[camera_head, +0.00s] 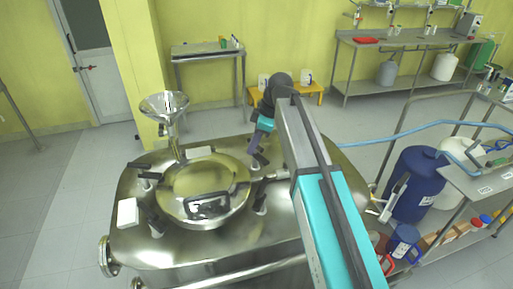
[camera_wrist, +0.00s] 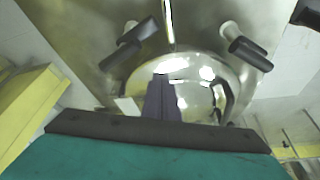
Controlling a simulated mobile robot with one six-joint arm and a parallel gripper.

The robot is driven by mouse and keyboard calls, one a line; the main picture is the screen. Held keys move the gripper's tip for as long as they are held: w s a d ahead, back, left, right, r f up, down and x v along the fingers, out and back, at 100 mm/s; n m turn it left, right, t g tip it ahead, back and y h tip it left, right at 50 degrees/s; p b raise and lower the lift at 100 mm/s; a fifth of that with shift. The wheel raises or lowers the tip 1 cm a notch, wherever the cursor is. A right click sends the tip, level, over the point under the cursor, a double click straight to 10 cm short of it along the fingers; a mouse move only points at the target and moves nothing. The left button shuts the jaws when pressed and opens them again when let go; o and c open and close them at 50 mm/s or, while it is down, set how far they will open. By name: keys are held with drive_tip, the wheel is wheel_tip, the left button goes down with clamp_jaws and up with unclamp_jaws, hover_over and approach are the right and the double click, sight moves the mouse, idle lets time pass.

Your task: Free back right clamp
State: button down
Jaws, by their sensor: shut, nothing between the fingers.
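The metal reactor (camera_head: 285,225) has a round, shiny lid (camera_head: 185,178) with black-handled clamps around it. The back right clamp (camera_head: 255,165) is at the lid's right rear edge, partly hidden by my gripper. My gripper (camera_head: 257,150) is shut and empty, pointing down just above or beside this clamp; I cannot tell whether they touch. In the wrist view, the shut dark fingers (camera_wrist: 163,102) stand in front of the lid (camera_wrist: 200,72). Two black clamp handles show there, one at upper left (camera_wrist: 138,32) and one at upper right (camera_wrist: 250,52); which is the back right one is unclear.
Other clamps stand at the lid's back left (camera_head: 148,175), front left (camera_head: 155,222) and front right (camera_head: 260,200). A metal funnel (camera_head: 165,106) rises behind the lid. A blue drum (camera_head: 415,183) and a bench stand to the right. A yellow stool (camera_head: 315,90) is behind.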

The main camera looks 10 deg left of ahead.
wheel_tip(320, 180, up, 8)
drive_tip(key=w+d+b, duration=0.1)
drive_tip(key=w+b, duration=0.1)
drive_tip(key=shift+w+d, duration=0.3)
drive_tip(key=shift+w, duration=0.05)
drive_tip(key=shift+r, duration=0.1)
